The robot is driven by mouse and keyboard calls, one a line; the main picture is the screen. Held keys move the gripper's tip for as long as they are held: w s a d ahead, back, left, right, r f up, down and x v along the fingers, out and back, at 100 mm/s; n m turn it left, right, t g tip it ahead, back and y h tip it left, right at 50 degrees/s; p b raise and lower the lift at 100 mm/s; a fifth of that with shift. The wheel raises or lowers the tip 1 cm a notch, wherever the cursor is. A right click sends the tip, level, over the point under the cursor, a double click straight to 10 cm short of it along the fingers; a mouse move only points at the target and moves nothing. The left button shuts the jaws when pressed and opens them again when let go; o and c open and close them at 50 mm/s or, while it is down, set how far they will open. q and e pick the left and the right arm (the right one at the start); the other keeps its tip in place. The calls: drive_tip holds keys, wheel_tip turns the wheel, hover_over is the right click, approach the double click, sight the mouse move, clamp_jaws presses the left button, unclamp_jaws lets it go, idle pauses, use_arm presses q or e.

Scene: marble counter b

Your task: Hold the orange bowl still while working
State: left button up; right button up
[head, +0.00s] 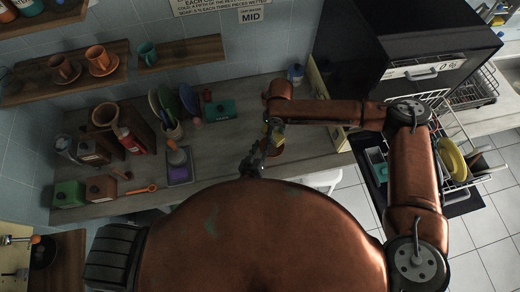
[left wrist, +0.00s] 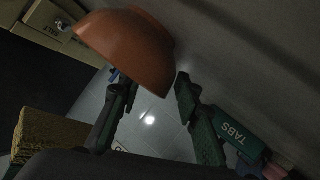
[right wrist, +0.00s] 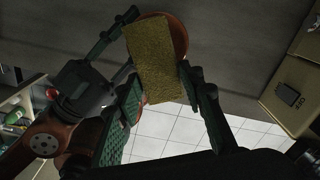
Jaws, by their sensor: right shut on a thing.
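The orange bowl (left wrist: 130,45) hangs tilted at the top of the left wrist view. My left gripper (left wrist: 148,76) has its fingers apart, with the bowl's lower edge close to their tips; I see no firm contact. In the right wrist view the bowl (right wrist: 179,38) is partly hidden behind a yellow sponge (right wrist: 158,60). My right gripper (right wrist: 160,86) is shut on this sponge, which overlaps the bowl; I cannot tell if they touch. The sponge also shows at the lower left of the left wrist view (left wrist: 45,138).
A green TABS box (left wrist: 235,132) lies right of my left gripper. A cream box (right wrist: 292,95) stands at the right of the right wrist view. A dish rack (head: 450,130) stands far right.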

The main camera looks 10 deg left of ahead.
use_arm(q)
drive_tip(key=shift+c, duration=0.6)
clamp_jaws()
